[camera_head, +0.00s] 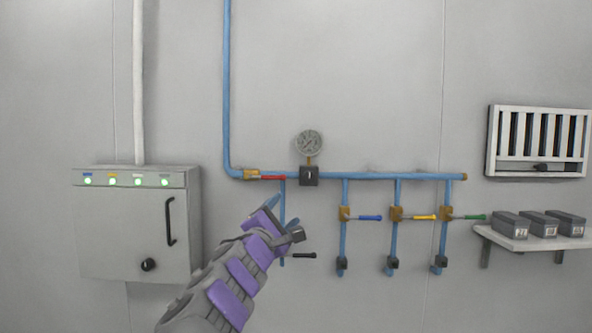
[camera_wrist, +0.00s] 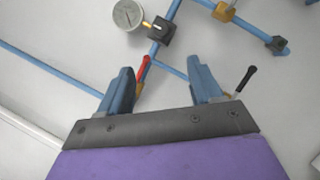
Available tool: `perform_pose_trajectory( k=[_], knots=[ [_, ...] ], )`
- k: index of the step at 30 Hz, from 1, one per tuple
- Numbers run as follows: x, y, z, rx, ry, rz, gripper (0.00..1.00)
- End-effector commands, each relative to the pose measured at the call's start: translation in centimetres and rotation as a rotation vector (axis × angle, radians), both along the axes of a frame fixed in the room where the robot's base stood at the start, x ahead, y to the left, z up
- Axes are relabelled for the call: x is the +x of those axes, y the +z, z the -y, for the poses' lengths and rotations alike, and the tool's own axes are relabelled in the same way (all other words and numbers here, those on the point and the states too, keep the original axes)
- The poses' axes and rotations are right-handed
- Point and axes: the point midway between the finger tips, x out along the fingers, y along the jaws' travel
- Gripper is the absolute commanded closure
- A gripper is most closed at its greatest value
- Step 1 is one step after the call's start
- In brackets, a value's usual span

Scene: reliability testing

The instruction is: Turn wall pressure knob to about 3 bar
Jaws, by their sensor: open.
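The black pressure knob (camera_head: 309,175) sits on the blue wall pipe, just below the round gauge (camera_head: 309,143). The gauge's reading is too small to make out. In the wrist view the knob (camera_wrist: 162,31) and gauge (camera_wrist: 128,14) are at the top, beyond the fingers. My gripper (camera_head: 283,217) is below and left of the knob, apart from it. In the wrist view my gripper (camera_wrist: 160,82) is open and empty, with its two blue fingers spread. The red valve handle (camera_wrist: 143,70) shows between the fingers, nearer the left one.
A red handle (camera_head: 266,178) lies left of the knob. Blue (camera_head: 369,217), yellow (camera_head: 424,217) and green (camera_head: 474,217) handles are on lower branch pipes; a black handle (camera_head: 303,255) is below my gripper. A grey cabinet (camera_head: 130,230) stands left, a shelf (camera_head: 535,241) right.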

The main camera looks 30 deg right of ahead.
Motion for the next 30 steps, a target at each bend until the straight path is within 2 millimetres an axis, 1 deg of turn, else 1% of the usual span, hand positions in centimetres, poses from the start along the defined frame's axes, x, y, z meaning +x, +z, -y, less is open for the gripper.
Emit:
perform_pose_trajectory(
  k=[1,3,5,11,17,30],
  knots=[
    [0.7,0.3,0.6,-0.049,-0.004,-0.052,0.35],
    [1.5,0.0,0.8,-0.092,0.003,-0.105,0.35],
    [1.9,-0.1,1.0,-0.11,0.004,-0.126,0.35],
    [3.0,0.4,1.2,-0.121,0.004,-0.131,0.35],
    [4.9,1.4,2.3,-0.126,0.008,-0.128,0.35],
    [8.3,3.0,8.4,-0.116,0.004,-0.126,0.35]
  ],
)
